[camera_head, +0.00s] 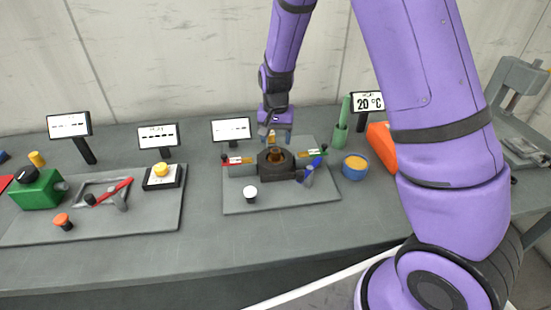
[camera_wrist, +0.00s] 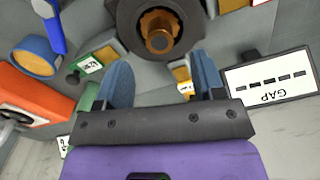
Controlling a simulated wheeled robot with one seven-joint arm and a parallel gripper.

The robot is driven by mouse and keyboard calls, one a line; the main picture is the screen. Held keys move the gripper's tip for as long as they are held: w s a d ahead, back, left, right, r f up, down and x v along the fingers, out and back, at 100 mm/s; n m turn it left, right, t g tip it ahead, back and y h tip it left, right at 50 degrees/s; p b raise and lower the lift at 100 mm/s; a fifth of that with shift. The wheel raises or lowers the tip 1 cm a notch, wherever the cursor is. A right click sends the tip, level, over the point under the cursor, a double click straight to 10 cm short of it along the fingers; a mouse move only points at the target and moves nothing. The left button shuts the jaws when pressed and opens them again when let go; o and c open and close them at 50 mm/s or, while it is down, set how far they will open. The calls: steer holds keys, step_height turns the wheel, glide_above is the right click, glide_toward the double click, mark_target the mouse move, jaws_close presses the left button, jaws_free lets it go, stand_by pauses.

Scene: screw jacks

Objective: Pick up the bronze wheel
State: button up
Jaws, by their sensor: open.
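The bronze wheel (camera_wrist: 149,18) is a toothed, golden-brown ring around a round bronze post (camera_wrist: 158,40). It sits inside a dark round housing (camera_wrist: 190,15) at the top of the wrist view. In the head view the wheel (camera_head: 277,155) shows small in the opening of the black housing (camera_head: 275,171) on the middle grey plate. My gripper (camera_wrist: 161,80) is open, with its two blue fingers apart and nothing held between them. In the head view my gripper (camera_head: 274,132) hangs above and behind the housing, apart from the wheel. The wheel's lower part is hidden in the housing.
The grey plate (camera_head: 235,202) also carries a white knob (camera_head: 250,192) and blue parts (camera_head: 308,175). A display (camera_head: 231,130) stands behind it. A blue-and-orange round container (camera_head: 355,167) and a green post (camera_head: 342,125) are to the right. The table front is clear.

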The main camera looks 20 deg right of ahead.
mark_target(276, 150)
steer(key=shift+s+a+f, duration=0.1)
steer(key=shift+f, duration=1.3)
steer(key=shift+s+f, duration=0.1)
steer(key=shift+f, duration=1.25)
jaws_close()
